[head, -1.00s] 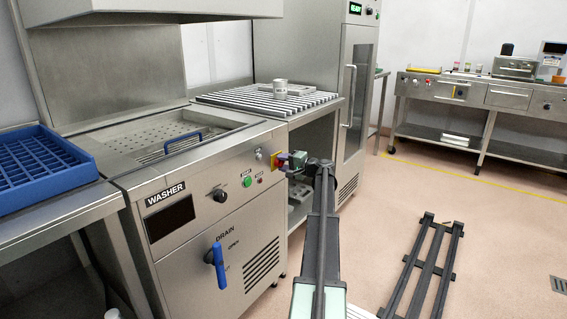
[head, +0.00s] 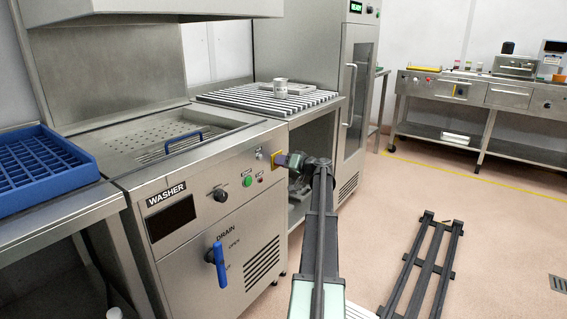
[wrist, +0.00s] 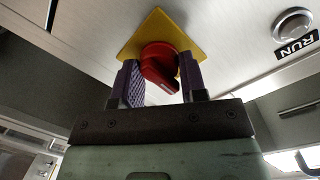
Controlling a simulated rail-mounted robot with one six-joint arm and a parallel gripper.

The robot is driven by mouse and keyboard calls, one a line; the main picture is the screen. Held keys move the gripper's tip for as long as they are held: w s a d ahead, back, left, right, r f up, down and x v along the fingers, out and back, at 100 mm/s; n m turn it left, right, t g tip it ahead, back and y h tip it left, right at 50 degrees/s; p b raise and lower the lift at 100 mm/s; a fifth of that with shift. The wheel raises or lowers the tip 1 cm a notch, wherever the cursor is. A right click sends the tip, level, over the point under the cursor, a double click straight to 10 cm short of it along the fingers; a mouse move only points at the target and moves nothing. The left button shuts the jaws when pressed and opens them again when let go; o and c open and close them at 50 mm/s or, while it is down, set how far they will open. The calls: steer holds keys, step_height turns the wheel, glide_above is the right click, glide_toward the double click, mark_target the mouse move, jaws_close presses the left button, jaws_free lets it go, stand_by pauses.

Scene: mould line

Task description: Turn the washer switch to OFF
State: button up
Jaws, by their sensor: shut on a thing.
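The washer switch (wrist: 160,62) is a red rotary knob with a pale mark, on a yellow plate (wrist: 150,28). My gripper (wrist: 160,82) has one purple-grey ridged finger on each side of the knob and is shut on it. In the head view the yellow plate (head: 275,155) is at the right end of the washer's (head: 215,225) front panel. My gripper (head: 284,160) is up against it there and hides most of the red knob. No OFF marking is readable, so I cannot tell the switch's position.
A round lamp or button (wrist: 293,25) labelled RUN is near the switch. A green button (head: 247,181), a black knob (head: 220,195) and a blue drain lever (head: 216,262) are farther left on the washer. A slatted table (head: 265,98) stands behind. Floor to the right holds a dark rail frame (head: 425,265).

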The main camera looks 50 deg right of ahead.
steer(key=shift+n, duration=0.4)
steer(key=o, duration=0.9)
steer(key=shift+s, duration=0.15)
steer(key=s, duration=0.7)
steer(key=s+r+p, duration=0.1)
steer(key=s, duration=0.2)
steer(key=shift+s, duration=0.3)
